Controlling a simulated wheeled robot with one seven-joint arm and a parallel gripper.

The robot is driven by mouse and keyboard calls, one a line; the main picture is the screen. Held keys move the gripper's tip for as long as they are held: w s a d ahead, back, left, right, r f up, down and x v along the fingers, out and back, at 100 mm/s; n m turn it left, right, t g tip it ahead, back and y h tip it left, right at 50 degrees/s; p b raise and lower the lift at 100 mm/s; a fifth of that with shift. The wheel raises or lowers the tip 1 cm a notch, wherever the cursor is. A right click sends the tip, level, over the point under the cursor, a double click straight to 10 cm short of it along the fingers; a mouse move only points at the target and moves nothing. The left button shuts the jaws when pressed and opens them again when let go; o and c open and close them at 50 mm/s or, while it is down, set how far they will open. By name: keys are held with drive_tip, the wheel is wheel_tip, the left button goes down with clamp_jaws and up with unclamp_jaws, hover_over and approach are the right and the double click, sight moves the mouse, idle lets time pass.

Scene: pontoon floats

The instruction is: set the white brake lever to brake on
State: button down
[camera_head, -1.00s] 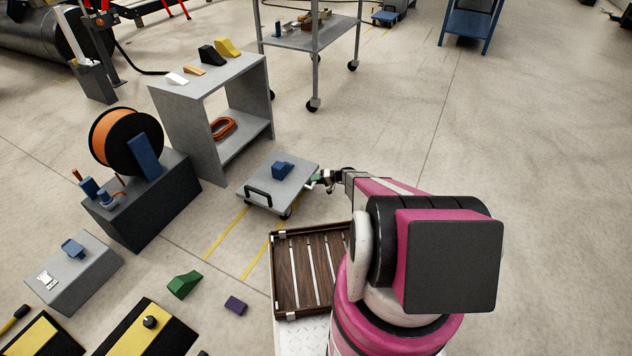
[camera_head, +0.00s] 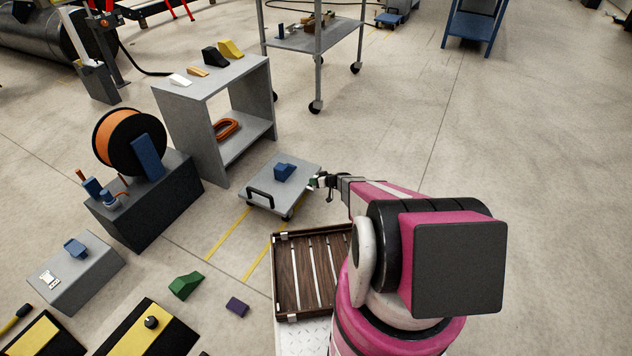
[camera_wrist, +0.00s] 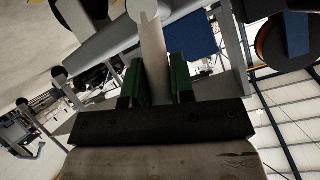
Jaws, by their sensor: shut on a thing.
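The white brake lever (camera_wrist: 153,45) runs up between the two green finger pads of my gripper (camera_wrist: 157,68) in the wrist view. My gripper is shut on it. In the head view my gripper (camera_head: 317,182) is at the right edge of a small grey trolley (camera_head: 262,182), and the lever there is too small or hidden to make out. The trolley has a black handle and a blue wedge (camera_head: 284,172) on its top. The lever's lower end and its brake marking are not readable.
A grey shelf unit (camera_head: 176,100) with wedges on top stands behind the trolley. A dark box with an orange cable reel (camera_head: 128,142) is at the left. A brown slatted tray (camera_head: 278,285) is in front. The floor to the right is clear.

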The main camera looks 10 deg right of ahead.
drive_tip(key=shift+s+a+r+n+t+h, duration=0.1)
drive_tip(key=shift+s+a+n+t+h, duration=0.15)
drive_tip(key=shift+s+n+t, duration=0.25)
drive_tip(key=shift+s+a+r+n+t+h, duration=0.1)
drive_tip(key=shift+s+a+n+t+h, duration=0.15)
drive_tip(key=shift+n, duration=0.35)
drive_tip(key=c, duration=1)
unclamp_jaws()
drive_tip(key=v, duration=1)
drive_tip(key=shift+s+d, duration=0.25)
drive_tip(key=shift+s, duration=0.15)
